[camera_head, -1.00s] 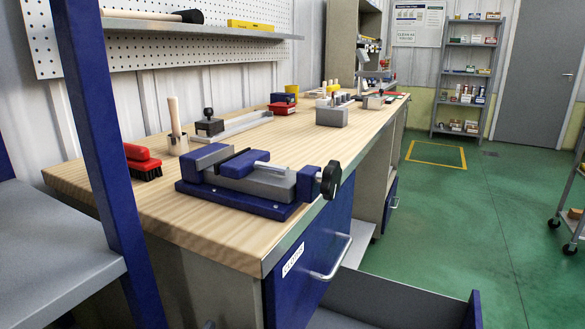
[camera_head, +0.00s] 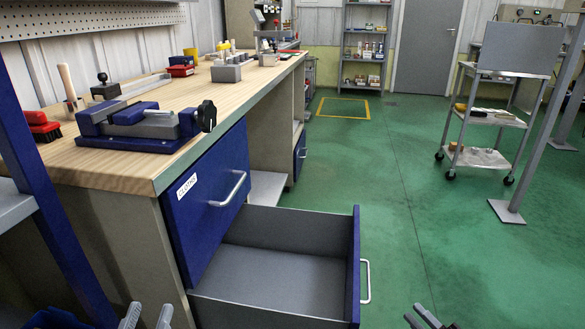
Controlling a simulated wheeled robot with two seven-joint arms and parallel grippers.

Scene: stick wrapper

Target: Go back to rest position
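My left gripper (camera_head: 147,316) shows at the bottom edge, left of the open drawer, with two grey fingertips apart and nothing between them. My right gripper (camera_head: 415,314) shows at the bottom edge, right of the drawer. Its two dark fingertips look apart and empty; the rest is cut off. Both grippers are low in front of the workbench (camera_head: 120,165) and touch nothing visible.
The lower drawer (camera_head: 290,275) is pulled out and looks empty. The labelled drawer (camera_head: 210,205) above is shut. A blue vise (camera_head: 135,128) and red brush (camera_head: 42,126) are on the bench. A blue post (camera_head: 45,200) stands left. A trolley (camera_head: 490,125) stands right; green floor (camera_head: 415,215) is clear between.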

